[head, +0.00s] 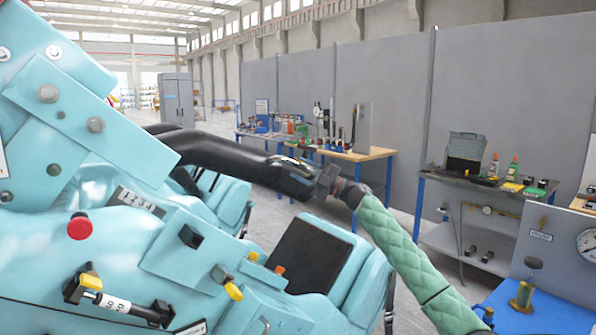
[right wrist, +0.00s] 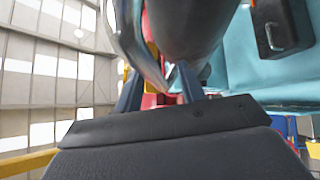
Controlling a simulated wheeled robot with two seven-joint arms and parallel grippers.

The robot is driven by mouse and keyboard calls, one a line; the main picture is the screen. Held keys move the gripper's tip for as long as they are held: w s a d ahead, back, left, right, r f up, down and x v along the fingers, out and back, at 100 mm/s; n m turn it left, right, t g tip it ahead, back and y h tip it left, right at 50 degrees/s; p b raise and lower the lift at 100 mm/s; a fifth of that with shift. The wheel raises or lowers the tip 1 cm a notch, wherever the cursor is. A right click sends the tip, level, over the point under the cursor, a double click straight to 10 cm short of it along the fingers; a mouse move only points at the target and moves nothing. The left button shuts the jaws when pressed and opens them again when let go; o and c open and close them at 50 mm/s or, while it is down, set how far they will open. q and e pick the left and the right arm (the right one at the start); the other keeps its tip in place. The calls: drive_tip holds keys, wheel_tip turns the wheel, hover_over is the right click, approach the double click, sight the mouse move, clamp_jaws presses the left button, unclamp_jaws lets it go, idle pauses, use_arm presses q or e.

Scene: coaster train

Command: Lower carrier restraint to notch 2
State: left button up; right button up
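The carrier restraint (head: 235,160) is a thick black padded bar that reaches from the turquoise carrier (head: 110,255) toward the middle of the head view. It is raised above the seats. My right gripper (head: 322,182), on the green quilted arm, is at the bar's free end. In the right wrist view its two fingers (right wrist: 160,85) stand partly apart, with a glossy dark curved part of the restraint (right wrist: 195,30) between and over them; the fingertips are partly hidden. A small marked plate (head: 136,201) sits on the carrier's side. My left gripper is not in view.
A blue-legged workbench (head: 480,180) and a pressure gauge (head: 590,246) stand at the right. Grey floor lies between.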

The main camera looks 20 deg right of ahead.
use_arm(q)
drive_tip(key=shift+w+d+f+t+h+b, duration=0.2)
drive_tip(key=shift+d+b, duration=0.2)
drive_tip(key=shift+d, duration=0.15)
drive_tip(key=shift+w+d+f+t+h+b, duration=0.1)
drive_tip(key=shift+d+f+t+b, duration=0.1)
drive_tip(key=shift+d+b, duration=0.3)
use_arm(e)
drive_tip(key=v, duration=0.6)
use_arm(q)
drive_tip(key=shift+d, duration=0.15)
use_arm(e)
drive_tip(key=shift+d, duration=0.1)
